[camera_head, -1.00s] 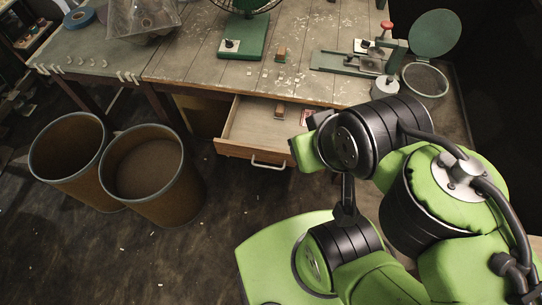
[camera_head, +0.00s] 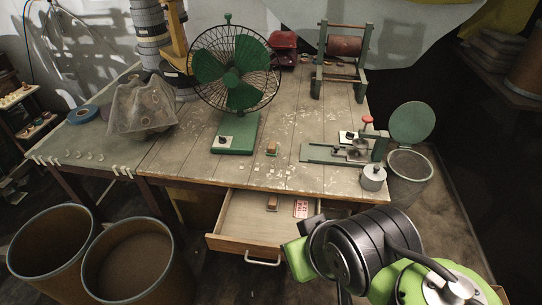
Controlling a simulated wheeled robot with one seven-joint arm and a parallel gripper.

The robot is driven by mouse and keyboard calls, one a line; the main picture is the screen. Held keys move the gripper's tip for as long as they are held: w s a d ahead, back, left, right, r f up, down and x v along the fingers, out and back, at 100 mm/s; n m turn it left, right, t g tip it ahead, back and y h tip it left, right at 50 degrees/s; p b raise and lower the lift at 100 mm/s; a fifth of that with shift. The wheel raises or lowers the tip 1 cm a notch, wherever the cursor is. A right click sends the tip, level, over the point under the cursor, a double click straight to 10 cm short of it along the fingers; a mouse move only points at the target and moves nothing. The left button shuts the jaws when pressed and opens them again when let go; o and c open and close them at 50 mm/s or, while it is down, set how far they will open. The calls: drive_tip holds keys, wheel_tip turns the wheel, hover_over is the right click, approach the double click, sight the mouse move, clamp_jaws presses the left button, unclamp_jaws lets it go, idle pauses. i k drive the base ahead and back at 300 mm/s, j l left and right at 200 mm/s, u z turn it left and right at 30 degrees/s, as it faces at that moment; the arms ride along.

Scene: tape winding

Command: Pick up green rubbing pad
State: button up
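A small brown block (camera_head: 272,149) lies on the tabletop just right of the fan's base. A similar small brown block (camera_head: 272,202) lies inside the open drawer. Both are too small to tell whether either has a green pad side. My arm reaches in from the lower right, with its joints to the right of the drawer front. My gripper's fingers do not show, and I see nothing held.
A wooden drawer (camera_head: 228,242) stands open with a red and white card (camera_head: 301,208) inside. A green fan (camera_head: 235,137), a metal fixture (camera_head: 330,153) and a silver pot (camera_head: 373,178) stand on the worn table (camera_head: 190,165). Two bins (camera_head: 140,262) stand at lower left.

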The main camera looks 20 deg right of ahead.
sight(272, 150)
drive_tip(key=i+j, duration=0.3)
drive_tip(key=i+j+u, duration=0.15)
drive_tip(key=i+j, duration=0.15)
drive_tip(key=i, duration=0.2)
